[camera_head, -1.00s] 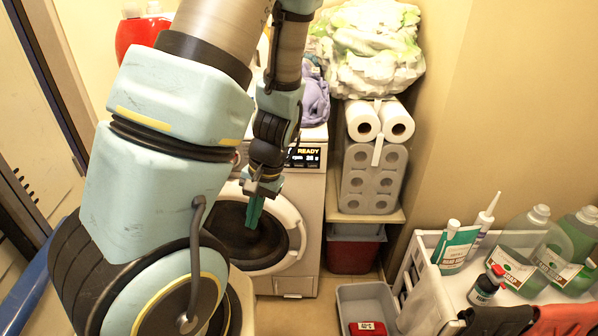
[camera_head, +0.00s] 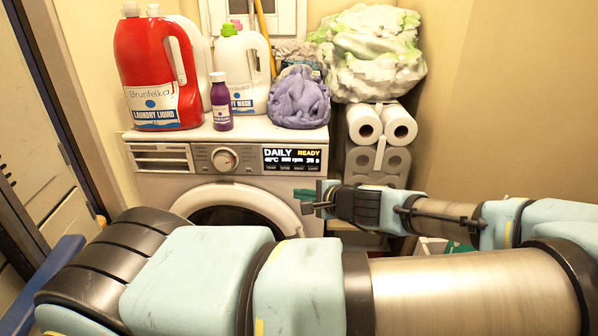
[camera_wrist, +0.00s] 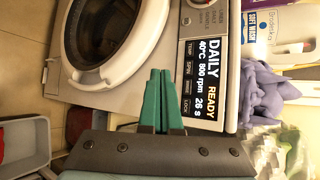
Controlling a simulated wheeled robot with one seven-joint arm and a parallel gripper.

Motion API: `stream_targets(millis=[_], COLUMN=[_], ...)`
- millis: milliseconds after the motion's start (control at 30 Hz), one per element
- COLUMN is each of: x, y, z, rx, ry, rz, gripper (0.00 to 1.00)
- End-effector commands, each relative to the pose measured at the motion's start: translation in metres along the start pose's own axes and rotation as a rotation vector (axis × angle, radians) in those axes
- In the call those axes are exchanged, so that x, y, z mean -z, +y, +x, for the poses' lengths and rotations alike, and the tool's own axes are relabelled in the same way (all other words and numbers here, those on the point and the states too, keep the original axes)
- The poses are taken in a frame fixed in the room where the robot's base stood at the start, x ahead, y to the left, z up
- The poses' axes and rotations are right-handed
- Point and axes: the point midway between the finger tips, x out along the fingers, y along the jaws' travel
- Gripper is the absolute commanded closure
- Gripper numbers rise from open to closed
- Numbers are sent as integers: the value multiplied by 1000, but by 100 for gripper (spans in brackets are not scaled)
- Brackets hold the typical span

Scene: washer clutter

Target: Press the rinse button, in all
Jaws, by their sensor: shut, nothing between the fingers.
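The white washer (camera_head: 165,168) stands against the back wall. Its lit display (camera_head: 293,157) reads DAILY, READY, 40°C, 800 rpm. In the wrist view the picture is turned sideways, and the display (camera_wrist: 208,75) has a strip of labels along one edge: TEMP, SPIN, RINSE, LOCK. The rinse button label (camera_wrist: 188,88) lies close to the right of my fingers in that view. My gripper (camera_head: 296,194) is shut and empty, with green fingers. It hovers in front of the washer, just below the display. Its fingertips also show in the wrist view (camera_wrist: 160,74); I see no clear contact.
On the washer stand a red laundry bottle (camera_head: 150,75), a purple bottle (camera_head: 221,103), a white bottle (camera_head: 243,70) and a purple bag (camera_head: 299,98). The round door (camera_head: 275,205) is below. Paper rolls (camera_head: 364,124) are on the right. A grey bin (camera_wrist: 25,147) shows in the wrist view.

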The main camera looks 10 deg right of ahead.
Motion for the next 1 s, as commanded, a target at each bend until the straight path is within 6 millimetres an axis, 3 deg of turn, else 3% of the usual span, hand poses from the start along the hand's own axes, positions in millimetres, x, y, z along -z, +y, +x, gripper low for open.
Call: stream_targets(millis=[433,1000], x=[3,38], y=[-2,-38], z=[5,53], rx=[-2,-2], ry=[-1,-1], rz=[-1,-1], gripper=[100,100])
